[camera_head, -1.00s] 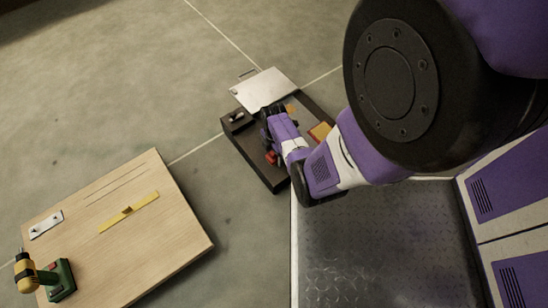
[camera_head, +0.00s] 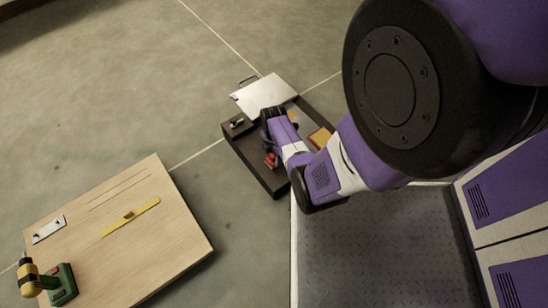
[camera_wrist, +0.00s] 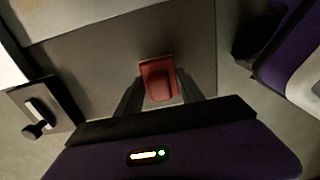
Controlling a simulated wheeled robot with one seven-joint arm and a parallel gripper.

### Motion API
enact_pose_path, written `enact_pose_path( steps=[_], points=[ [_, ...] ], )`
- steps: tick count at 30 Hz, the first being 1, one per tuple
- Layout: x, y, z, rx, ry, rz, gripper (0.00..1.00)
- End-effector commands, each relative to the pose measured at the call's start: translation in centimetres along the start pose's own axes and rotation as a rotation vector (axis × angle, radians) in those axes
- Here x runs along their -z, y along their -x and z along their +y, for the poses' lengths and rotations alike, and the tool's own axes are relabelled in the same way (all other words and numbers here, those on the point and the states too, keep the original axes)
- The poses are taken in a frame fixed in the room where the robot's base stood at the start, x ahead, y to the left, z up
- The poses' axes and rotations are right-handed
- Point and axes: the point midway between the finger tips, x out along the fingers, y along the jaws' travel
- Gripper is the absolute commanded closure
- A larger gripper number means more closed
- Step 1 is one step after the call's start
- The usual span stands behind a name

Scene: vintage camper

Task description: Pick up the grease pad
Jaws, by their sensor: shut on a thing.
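A small red-orange pad-like piece (camera_wrist: 158,68) with a raised rounded lump sits between the two dark fingers of my gripper (camera_wrist: 159,86) in the wrist view. I take it for the grease pad. My gripper is shut on it. In the head view, the red piece (camera_head: 270,161) shows at the lower left of my gripper (camera_head: 268,150), over the dark shallow tray (camera_head: 262,181). The fingertips are mostly hidden there by the purple wrist. I cannot tell whether the piece still touches the tray floor.
An orange-yellow flat item (camera_head: 320,138) lies in the tray. A small lever on a bracket (camera_head: 237,123) is at its left corner. A pale metal plate (camera_head: 262,98) lies at the back. A wooden board (camera_head: 120,235) with a drill (camera_head: 60,284) stands left.

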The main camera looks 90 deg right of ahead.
Motion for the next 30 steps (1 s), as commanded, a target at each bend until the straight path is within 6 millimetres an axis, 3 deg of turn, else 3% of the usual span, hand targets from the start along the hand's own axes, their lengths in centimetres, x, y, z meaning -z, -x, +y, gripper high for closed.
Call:
enact_pose_path(
  steps=[9,15,21,30],
  points=[
    [0.0,9.0,0.1,-0.003,0.001,-0.001,1.00],
    [0.0,13.8,0.0,-0.002,0.001,-0.001,1.00],
    [0.0,16.6,0.0,-0.001,0.001,-0.001,1.00],
    [0.0,17.7,0.0,0.000,0.000,0.000,1.00]
  ],
)
